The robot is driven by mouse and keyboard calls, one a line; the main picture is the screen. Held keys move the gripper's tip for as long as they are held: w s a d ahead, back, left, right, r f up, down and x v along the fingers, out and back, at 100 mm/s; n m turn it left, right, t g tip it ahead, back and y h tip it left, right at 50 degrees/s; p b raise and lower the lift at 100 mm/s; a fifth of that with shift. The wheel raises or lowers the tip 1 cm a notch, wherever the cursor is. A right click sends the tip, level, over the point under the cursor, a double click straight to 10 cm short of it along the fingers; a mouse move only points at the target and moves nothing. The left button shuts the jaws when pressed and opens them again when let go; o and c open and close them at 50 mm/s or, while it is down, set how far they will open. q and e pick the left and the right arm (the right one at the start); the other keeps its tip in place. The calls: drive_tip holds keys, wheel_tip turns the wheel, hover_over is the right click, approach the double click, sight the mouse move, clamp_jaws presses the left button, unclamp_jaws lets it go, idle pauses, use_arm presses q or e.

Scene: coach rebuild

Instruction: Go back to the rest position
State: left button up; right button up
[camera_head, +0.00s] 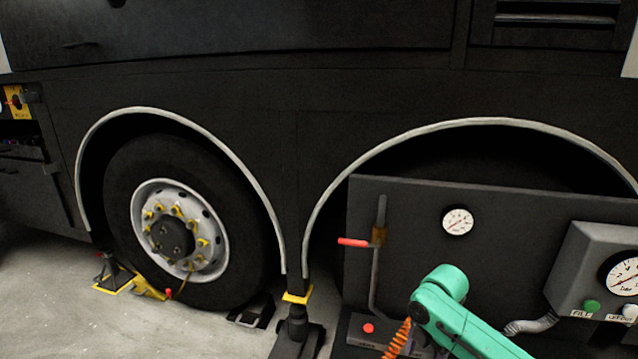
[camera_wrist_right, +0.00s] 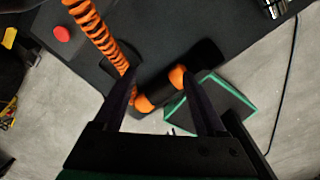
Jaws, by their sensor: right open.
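My right gripper (camera_wrist_right: 160,72) shows in the right wrist view with its two dark fingers spread apart. A black and orange cylindrical tool (camera_wrist_right: 190,65) lies beyond and between the fingers; I cannot tell whether it touches them. In the head view my green right arm (camera_head: 455,310) comes in at the bottom right, in front of a dark panel (camera_head: 410,240). The right gripper itself is out of the head view. My left arm and gripper are not in view.
An orange coiled hose (camera_wrist_right: 92,30) passes by the left finger; it also shows beside my arm in the head view (camera_head: 398,340). A red button (camera_wrist_right: 62,34) and a green-edged pad (camera_wrist_right: 215,100) are near.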

drive_tip(key=s+a+f+m, duration=0.1)
drive_tip(key=s+a, duration=0.1)
drive_tip(key=a, duration=0.1)
drive_tip(key=s+a+f+m+y, duration=0.1)
drive_tip(key=a+f+m, duration=0.1)
drive_tip(key=a, duration=0.1)
drive_tip(key=s+a+f+m, duration=0.1)
drive_tip(key=s+a+f, duration=0.1)
drive_tip(key=a, duration=0.1)
drive_tip(key=shift+s+a+f+m+t+y, duration=0.15)
drive_tip(key=shift+s+a+m+t+y, duration=0.15)
drive_tip(key=shift+m+t+y, duration=0.1)
drive_tip(key=s+d+m+t+h, duration=0.2)
drive_tip(key=s+d+m, duration=0.8)
drive_tip(key=s+m, duration=0.55)
wheel_tip(320, 180, down, 23)
drive_tip(key=m+g, duration=0.1)
drive_tip(key=s+d+f+g, duration=0.1)
drive_tip(key=s+d+f, duration=0.2)
drive_tip(key=s+f, duration=1.35)
use_arm(q)
wheel_tip(320, 180, up, 15)
drive_tip(key=w+p, duration=0.1)
drive_tip(key=p, duration=1.3)
drive_tip(key=shift+p, duration=0.35)
use_arm(e)
wheel_tip(320, 180, up, 17)
drive_tip(key=shift+s+f, duration=0.15)
drive_tip(key=shift+s, duration=0.25)
